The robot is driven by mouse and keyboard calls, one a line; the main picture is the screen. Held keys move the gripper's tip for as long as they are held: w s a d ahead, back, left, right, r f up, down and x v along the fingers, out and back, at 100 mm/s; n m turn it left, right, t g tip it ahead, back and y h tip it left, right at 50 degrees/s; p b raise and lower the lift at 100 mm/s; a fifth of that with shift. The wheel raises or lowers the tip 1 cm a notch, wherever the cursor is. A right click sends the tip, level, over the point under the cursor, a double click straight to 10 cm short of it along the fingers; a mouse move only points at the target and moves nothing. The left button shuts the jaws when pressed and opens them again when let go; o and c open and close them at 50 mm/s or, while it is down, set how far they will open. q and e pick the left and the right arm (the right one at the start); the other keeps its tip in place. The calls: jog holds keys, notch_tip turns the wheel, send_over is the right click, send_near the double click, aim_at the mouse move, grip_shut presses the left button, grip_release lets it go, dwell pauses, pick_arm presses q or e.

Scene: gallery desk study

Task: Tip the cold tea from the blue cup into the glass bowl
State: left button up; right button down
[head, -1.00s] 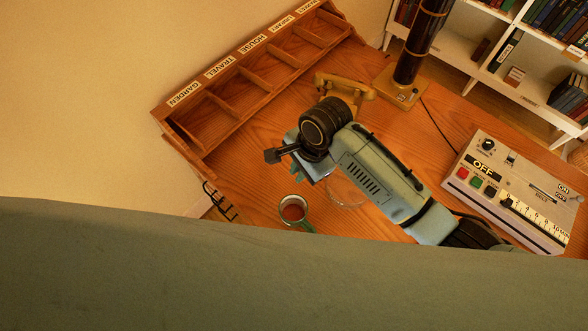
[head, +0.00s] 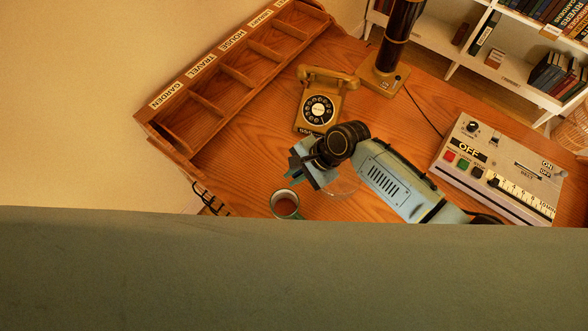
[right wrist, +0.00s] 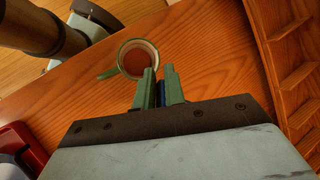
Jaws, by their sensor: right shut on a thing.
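My right gripper (head: 294,173) is above the desk, just behind a green-handled cup. In the right wrist view its green fingers (right wrist: 160,88) are close together with a narrow dark blue piece (right wrist: 161,96) between them. The rest of that blue thing is hidden, so I cannot tell its shape. The green cup (head: 285,205) stands upright on the desk with brown liquid in it. It also shows beyond the fingertips in the right wrist view (right wrist: 138,60). The clear glass bowl (head: 345,187) is partly hidden under my right wrist. My left gripper is not in view.
A wooden compartment tray (head: 193,133) lies along the back left. A telephone (head: 320,106), a lamp-like post (head: 397,40) and a grey control box (head: 505,170) stand behind and to the right. The bottom of the head view is blocked.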

jog(key=y+b, duration=0.1)
jog(key=b, duration=0.3)
jog(key=d+y+b, duration=0.1)
jog(key=y+b, duration=0.1)
jog(key=b, duration=0.2)
jog(key=d+f+y+b, duration=0.1)
jog(key=y+b, duration=0.1)
jog(key=b, duration=0.2)
jog(key=shift+w+d, duration=0.1)
dwell(0.8)
dwell(0.3)
jog(key=shift+d+r+y, duration=0.15)
jog(key=shift+r+y, duration=0.1)
jog(key=shift+y, duration=0.25)
jog(key=shift+f, duration=0.1)
jog(key=shift+d+g+y+b, duration=0.2)
jog(key=shift+g+y+b, duration=0.1)
jog(key=shift+b, duration=0.15)
